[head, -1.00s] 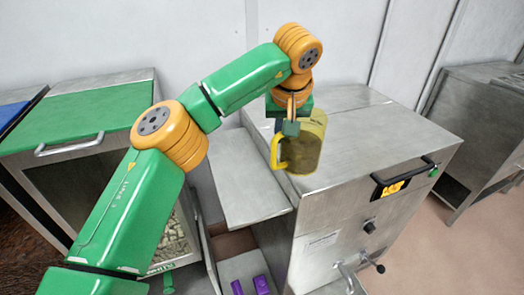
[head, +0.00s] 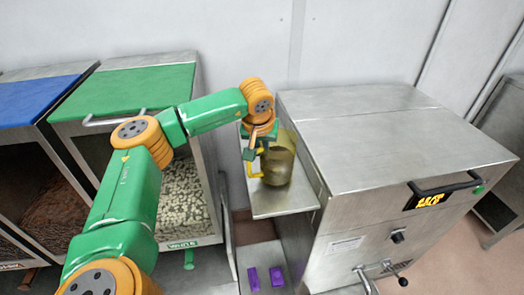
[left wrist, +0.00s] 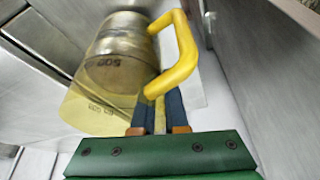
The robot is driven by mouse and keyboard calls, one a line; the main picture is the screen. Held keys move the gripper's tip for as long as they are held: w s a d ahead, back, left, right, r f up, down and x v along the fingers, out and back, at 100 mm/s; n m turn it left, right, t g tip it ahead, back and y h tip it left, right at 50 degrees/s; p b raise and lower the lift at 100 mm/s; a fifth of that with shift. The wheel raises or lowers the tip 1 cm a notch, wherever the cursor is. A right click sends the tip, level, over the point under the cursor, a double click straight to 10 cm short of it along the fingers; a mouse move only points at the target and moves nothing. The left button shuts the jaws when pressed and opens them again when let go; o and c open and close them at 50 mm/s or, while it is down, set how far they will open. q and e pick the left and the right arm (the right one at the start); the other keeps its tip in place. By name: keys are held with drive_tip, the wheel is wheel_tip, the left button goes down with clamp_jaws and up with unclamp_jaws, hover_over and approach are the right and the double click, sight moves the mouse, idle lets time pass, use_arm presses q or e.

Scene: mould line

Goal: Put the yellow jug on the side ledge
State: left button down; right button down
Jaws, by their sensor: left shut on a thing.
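The yellow jug (head: 279,166) is see-through with a yellow handle. In the head view it is at the side ledge (head: 286,205), a metal shelf on the left side of the steel machine. I cannot tell whether its base touches the ledge. My left gripper (head: 254,152) is shut on the jug's handle. In the left wrist view the jug (left wrist: 92,98) looks upright or nearly so, and its handle (left wrist: 183,60) runs down to the fingers (left wrist: 158,112). My right gripper is not in view.
The steel machine (head: 400,150) with a HOT label stands right of the ledge. Bins with a green lid (head: 140,92) and a blue lid (head: 40,100) stand left. Purple pieces (head: 264,278) lie on a lower shelf below the ledge. The ledge's front part is bare.

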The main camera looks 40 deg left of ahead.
use_arm(q)
drive_tip(key=shift+f, duration=0.35)
drive_tip(key=shift+w, duration=0.2)
drive_tip(key=shift+f, duration=0.1)
drive_tip(key=c, duration=0.9)
unclamp_jaws()
drive_tip(key=shift+s, duration=0.1)
drive_tip(key=shift+r, duration=0.4)
drive_tip(key=v, duration=1.1)
drive_tip(key=shift+s+d+r, duration=0.1)
drive_tip(key=shift+s+r, duration=0.05)
